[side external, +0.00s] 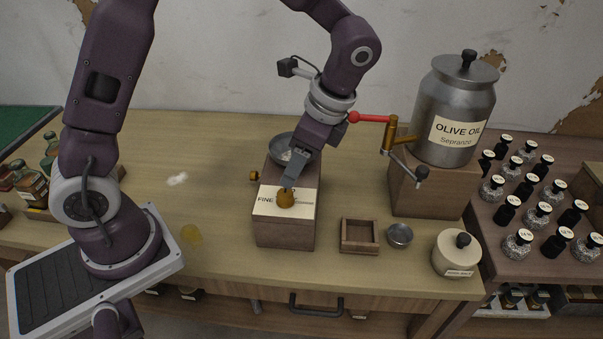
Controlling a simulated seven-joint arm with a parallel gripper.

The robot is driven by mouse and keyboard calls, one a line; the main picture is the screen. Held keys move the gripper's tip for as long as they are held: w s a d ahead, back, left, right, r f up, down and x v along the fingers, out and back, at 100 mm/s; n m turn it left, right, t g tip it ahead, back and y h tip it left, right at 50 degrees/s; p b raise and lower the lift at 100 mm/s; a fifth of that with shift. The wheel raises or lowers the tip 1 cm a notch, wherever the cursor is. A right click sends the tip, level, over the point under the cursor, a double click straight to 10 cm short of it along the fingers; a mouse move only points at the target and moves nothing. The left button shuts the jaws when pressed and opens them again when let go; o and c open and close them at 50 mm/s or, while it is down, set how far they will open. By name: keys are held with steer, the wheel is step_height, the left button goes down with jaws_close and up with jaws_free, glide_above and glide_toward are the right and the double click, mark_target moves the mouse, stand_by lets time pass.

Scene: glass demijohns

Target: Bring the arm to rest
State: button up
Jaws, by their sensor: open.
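My gripper (289,183) is above the front of a wooden block-like dispenser (283,235) with a "FINE" label. Its fingertips point down near a brass knob (286,198) on the dispenser's front. I cannot tell whether they touch the knob. The jaws are open and I see nothing held in them. A metal bowl (281,147) sits on top of the dispenser with a little white matter in it, partly hidden by my gripper.
A steel olive oil can (455,112) with a brass tap (391,133) and red handle (368,118) stands close on the right. A small wooden tray (345,248), metal cup (400,236) and lidded jar (457,256) stand at front right. White powder (178,179) and a yellowish spill (190,235) lie left.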

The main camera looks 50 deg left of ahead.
steer(key=s+r+n+t+h, duration=0.2)
steer(key=s+r+n, duration=0.3)
steer(key=s, duration=0.3)
steer(key=s+a+r+n+t+h, duration=0.1)
steer(key=s+r+n+t, duration=0.4)
steer(key=s+r+n, duration=0.1)
steer(key=shift+s+a+r+t+h, duration=0.35)
steer(key=shift+s+r, duration=0.3)
steer(key=shift+s, duration=0.6)
